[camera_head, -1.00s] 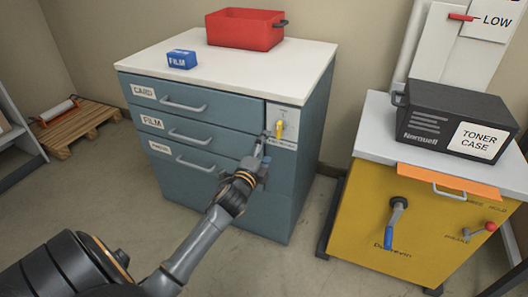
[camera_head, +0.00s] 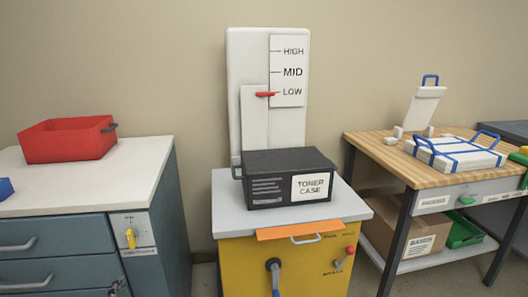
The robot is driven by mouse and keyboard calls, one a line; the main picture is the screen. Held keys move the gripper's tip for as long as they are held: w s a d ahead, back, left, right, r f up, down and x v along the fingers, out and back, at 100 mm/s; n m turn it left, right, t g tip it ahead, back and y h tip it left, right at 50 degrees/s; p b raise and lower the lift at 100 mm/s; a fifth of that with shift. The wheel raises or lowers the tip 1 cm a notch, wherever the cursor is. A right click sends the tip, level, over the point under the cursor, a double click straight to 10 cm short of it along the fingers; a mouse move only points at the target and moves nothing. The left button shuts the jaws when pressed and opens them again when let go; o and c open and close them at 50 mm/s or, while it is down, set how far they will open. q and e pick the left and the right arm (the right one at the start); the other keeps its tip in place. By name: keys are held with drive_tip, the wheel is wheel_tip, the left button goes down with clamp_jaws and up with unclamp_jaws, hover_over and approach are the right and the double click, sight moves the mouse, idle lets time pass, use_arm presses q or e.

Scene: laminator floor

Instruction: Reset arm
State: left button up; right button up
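A small grey tip at the bottom left, in front of the cabinet (camera_head: 172,225), looks like the end of my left gripper (camera_head: 118,289). The rest of that gripper and its arm are below the picture, and I cannot tell whether its fingers are open. It is below the yellow switch (camera_head: 130,238) on the cabinet's white panel, and whether it touches the cabinet is unclear. My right gripper is out of view.
A red bin (camera_head: 66,143) and a blue box (camera_head: 5,188) stand on the cabinet. A black toner case (camera_head: 262,186) sits on the yellow machine (camera_head: 240,257). A wooden table (camera_head: 390,156) with a white blue-strapped case (camera_head: 458,155) is at right.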

use_arm(q)
drive_tip(key=s+d+f+n+g+h, duration=0.1)
drive_tip(key=s+d+f+n+g, duration=0.3)
drive_tip(key=s+f, duration=0.45)
drive_tip(key=s+d+f+n+g+h, duration=0.1)
drive_tip(key=s+d+f+n+g, duration=0.15)
drive_tip(key=s+d+f, duration=0.65)
drive_tip(key=s+d+f+n+g+h, duration=0.1)
drive_tip(key=s+d+f+n+g, duration=0.15)
drive_tip(key=s+f, duration=0.4)
drive_tip(key=s+d+f+n+g+h, duration=0.1)
drive_tip(key=s+d+f+n+g, duration=0.2)
drive_tip(key=s+f, duration=0.35)
drive_tip(key=s+a+f+m+g+p, duration=0.1)
drive_tip(key=s+a+g+p, duration=0.1)
drive_tip(key=s+p, duration=1.5)
drive_tip(key=shift+s+a+f+m, duration=0.15)
drive_tip(key=shift+a+f+m, duration=0.2)
drive_tip(key=shift+a, duration=0.25)
drive_tip(key=shift+s+f, duration=0.1)
drive_tip(key=shift+s, duration=0.05)
drive_tip(key=shift+c, duration=0.4)
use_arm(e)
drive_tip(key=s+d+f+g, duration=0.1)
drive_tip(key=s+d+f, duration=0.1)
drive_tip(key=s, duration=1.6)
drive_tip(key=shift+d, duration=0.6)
